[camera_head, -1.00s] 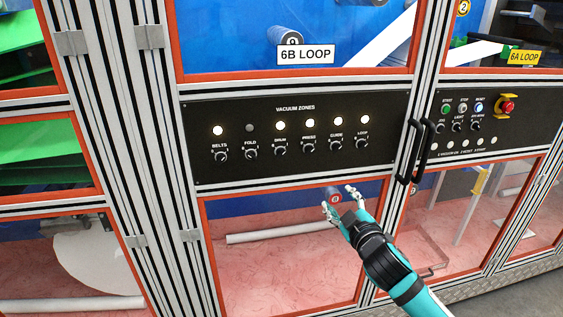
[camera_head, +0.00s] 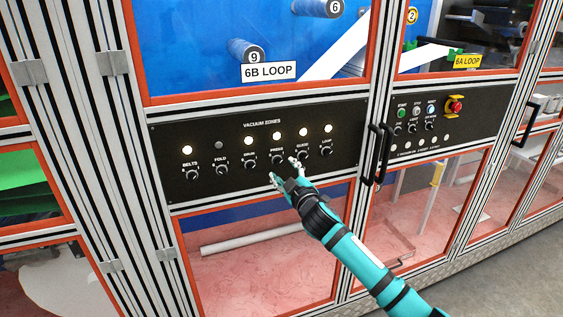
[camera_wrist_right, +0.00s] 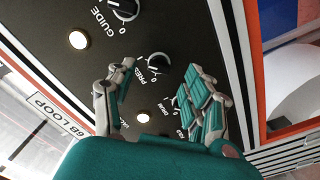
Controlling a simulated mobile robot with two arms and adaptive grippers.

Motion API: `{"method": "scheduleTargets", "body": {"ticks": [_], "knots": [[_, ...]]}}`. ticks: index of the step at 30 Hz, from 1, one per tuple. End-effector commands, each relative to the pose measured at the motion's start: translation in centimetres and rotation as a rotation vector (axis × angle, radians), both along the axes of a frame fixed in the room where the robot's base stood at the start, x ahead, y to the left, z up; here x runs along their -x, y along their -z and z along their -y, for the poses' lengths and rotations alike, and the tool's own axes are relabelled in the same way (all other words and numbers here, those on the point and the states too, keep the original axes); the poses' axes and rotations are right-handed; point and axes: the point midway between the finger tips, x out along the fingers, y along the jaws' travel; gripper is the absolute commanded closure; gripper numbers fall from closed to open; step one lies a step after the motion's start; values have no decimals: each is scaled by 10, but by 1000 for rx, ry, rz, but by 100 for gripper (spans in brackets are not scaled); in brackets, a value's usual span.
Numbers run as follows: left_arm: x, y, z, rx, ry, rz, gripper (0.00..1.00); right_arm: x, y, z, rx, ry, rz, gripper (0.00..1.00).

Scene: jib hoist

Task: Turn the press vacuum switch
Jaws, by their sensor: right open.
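The press vacuum switch is a small black knob (camera_head: 277,160) under the PRESS label, fourth in the VACUUM ZONES row. The lamp (camera_head: 277,135) above it is lit. My right gripper (camera_head: 284,171) is open in front of the panel, just below this knob, its fingers pointing at it. In the right wrist view the press knob (camera_wrist_right: 158,64) shows in the gap between the two spread fingers (camera_wrist_right: 162,72). I see no contact with it. My left gripper is not in view.
The drum knob (camera_head: 250,164) and guide knob (camera_head: 302,154) flank the press knob closely. The black panel (camera_head: 340,165) sits between framed windows. Black door handles (camera_head: 378,155) stand out to the right, before a second panel with a red emergency button (camera_head: 456,106).

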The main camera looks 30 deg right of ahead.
Motion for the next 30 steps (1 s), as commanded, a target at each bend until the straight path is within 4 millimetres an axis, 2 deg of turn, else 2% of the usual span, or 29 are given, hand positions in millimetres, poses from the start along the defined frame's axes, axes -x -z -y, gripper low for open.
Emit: {"method": "scheduleTargets", "body": {"ticks": [3, 7, 19, 30], "knots": [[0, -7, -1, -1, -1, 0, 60, -18, -2, 4, -2, 1, 0, 48], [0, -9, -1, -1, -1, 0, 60, -30, -1, 7, -2, 0, 0, 48], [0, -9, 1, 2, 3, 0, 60, -35, 0, 8, 0, -1, 0, 49], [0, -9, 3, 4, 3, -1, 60, -35, 1, 8, 0, -1, 0, 98]]}}
